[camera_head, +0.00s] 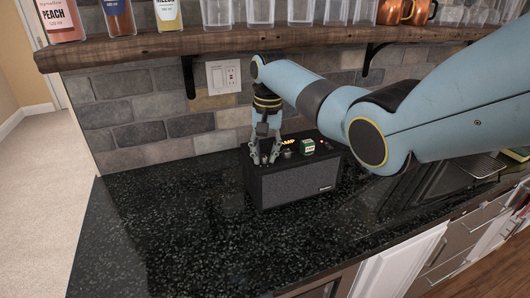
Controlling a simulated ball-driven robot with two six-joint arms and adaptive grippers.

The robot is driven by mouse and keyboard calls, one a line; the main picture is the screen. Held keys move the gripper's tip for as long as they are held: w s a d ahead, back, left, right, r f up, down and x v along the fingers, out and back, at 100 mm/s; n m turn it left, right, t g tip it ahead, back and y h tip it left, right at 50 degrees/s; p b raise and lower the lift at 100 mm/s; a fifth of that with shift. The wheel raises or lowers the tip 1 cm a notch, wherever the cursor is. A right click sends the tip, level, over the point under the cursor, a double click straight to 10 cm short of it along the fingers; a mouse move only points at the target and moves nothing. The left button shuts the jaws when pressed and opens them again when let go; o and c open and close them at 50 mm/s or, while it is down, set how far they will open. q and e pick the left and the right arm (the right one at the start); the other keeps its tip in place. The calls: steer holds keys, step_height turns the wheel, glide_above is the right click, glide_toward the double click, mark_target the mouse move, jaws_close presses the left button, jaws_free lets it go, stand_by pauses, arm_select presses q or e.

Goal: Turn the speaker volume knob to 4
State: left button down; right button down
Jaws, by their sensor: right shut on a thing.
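The black speaker (300,183) with a grey front stands on the dark counter near the brick wall. My right gripper (264,160) points down at the left part of the speaker's top. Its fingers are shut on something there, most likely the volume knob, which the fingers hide. The knob's setting cannot be read. A lit yellow label (288,142), a small green and white item (307,146) and a red light (322,141) show on the speaker's top, to the right of the gripper. My left gripper is not in view.
A wooden shelf (150,47) with bottles, glasses and copper mugs (395,11) runs above the counter. A wall outlet (223,77) is behind my arm. The dark speckled counter (150,235) is clear left and front of the speaker. A wire rack (478,166) lies at right.

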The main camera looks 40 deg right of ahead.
mark_target(267, 156)
steer(key=shift+m, duration=0.5)
steer(key=shift+w+r, duration=0.1)
steer(key=c, duration=1.1)
jaws_free()
steer(key=r, duration=1.2)
steer(key=shift+s+d, duration=0.2)
steer(key=shift+s, duration=0.05)
steer(key=shift+f, duration=0.1)
